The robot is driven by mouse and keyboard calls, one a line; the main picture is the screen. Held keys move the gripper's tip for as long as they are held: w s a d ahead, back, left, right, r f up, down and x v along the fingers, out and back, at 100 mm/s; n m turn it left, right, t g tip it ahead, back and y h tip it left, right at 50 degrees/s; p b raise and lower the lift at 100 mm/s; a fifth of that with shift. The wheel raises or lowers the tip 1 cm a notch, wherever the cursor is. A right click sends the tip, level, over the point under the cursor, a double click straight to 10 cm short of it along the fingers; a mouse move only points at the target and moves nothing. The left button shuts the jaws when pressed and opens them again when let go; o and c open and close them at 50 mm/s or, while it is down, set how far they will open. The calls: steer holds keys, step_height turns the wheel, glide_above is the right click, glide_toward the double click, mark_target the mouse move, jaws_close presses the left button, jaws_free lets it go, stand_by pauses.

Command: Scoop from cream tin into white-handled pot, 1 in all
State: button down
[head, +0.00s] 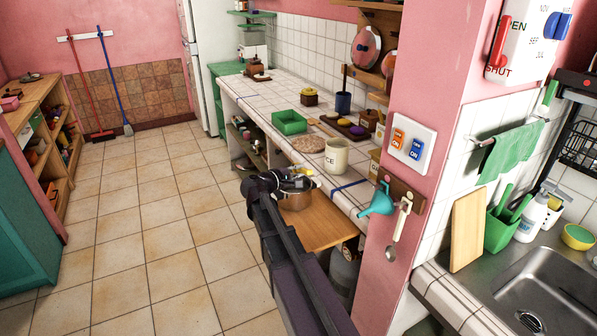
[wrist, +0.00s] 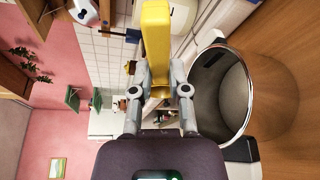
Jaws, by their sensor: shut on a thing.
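My gripper (head: 287,184) is shut on a yellow scoop (wrist: 156,40), whose yellow also shows beside the fingers in the head view. The scoop's far end is out of the wrist view, so I cannot tell what it carries. A shiny pot (head: 296,201) stands on the wooden board just below my gripper. The wrist view shows its open mouth (wrist: 222,92), grey inside, to the right of the fingers. A black piece with a pale end sits by its rim. The cream tin (head: 336,156), with dark letters, stands on the tiled counter, right of and beyond my gripper.
The wooden board (head: 322,232) juts out below the tiled counter. A green box (head: 289,122) and a round woven mat (head: 307,144) lie on the counter beyond the tin. A pink pillar (head: 425,120) stands close on the right. The tiled floor at left is clear.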

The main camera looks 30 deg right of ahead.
steer(key=shift+r+p, duration=0.2)
steer(key=shift+p, duration=0.35)
steer(key=shift+r+m+g+y+p, duration=0.45)
steer(key=shift+m+g+y+p, duration=0.65)
steer(key=shift+y+p, duration=1.65)
steer(key=shift+r+m+g+y+p, duration=0.4)
steer(key=shift+m+g+y+p, duration=0.65)
steer(key=shift+y+p, duration=1.7)
steer(key=shift+r+m+g+y+p, duration=0.55)
steer(key=shift+m+y+p, duration=1.3)
steer(key=shift+p, duration=1.5)
steer(key=shift+s+f+n+y, duration=0.1)
steer(key=shift+f+n+y, duration=0.05)
steer(key=shift+n+y, duration=0.15)
